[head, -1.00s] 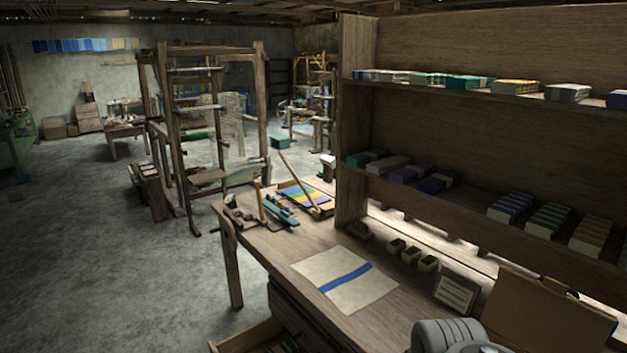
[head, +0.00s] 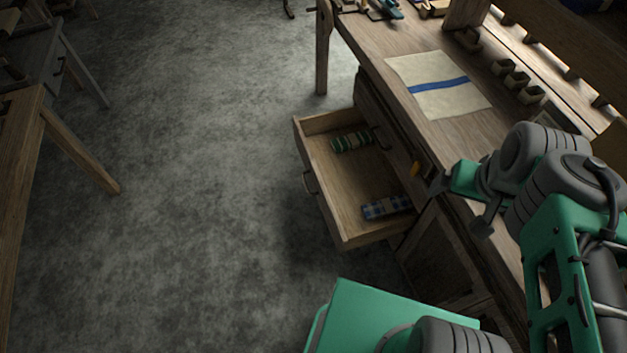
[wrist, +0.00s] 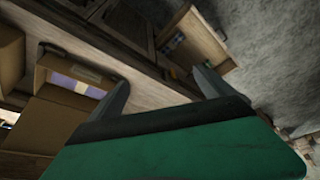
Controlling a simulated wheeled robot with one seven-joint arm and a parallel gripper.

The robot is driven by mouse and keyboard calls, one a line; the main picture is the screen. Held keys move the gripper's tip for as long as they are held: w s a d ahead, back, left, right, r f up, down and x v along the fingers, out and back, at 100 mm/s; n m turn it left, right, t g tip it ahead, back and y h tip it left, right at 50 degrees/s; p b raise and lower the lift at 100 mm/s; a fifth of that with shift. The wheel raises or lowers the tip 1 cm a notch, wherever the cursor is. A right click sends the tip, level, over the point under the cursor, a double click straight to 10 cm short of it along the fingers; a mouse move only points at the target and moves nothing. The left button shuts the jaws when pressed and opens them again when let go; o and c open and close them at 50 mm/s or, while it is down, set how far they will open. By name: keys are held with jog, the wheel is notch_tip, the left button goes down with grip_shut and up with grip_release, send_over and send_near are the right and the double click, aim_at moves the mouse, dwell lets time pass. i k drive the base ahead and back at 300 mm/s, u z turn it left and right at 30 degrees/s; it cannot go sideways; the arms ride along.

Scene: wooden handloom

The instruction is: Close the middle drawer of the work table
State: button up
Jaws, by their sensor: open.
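A wooden drawer (head: 323,198) of the work table (head: 440,135) stands pulled out over the floor, its handle (head: 308,182) on the outer front. A green striped roll (head: 352,141) and a blue checked roll (head: 386,207) lie inside. I cannot tell from these views whether it is the middle one. My gripper (head: 460,206) is open and empty above the table's front edge, to the right of the drawer and apart from it. The wrist view shows the two fingers (wrist: 163,92) spread, with an open drawer (wrist: 216,37) beyond them.
A cream cloth with a blue stripe (head: 437,84) and small boxes (head: 517,80) lie on the tabletop. Bare floor (head: 210,170) is free left of the drawer. Another wooden table (head: 20,180) stands at the left edge. A cardboard box (wrist: 12,58) is close in the wrist view.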

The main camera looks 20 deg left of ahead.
aim_at(342, 182)
jog(key=u, duration=0.5)
jog(key=i, duration=0.5)
jog(key=u, duration=1.6)
jog(key=i, duration=1.2)
jog(key=u, duration=0.65)
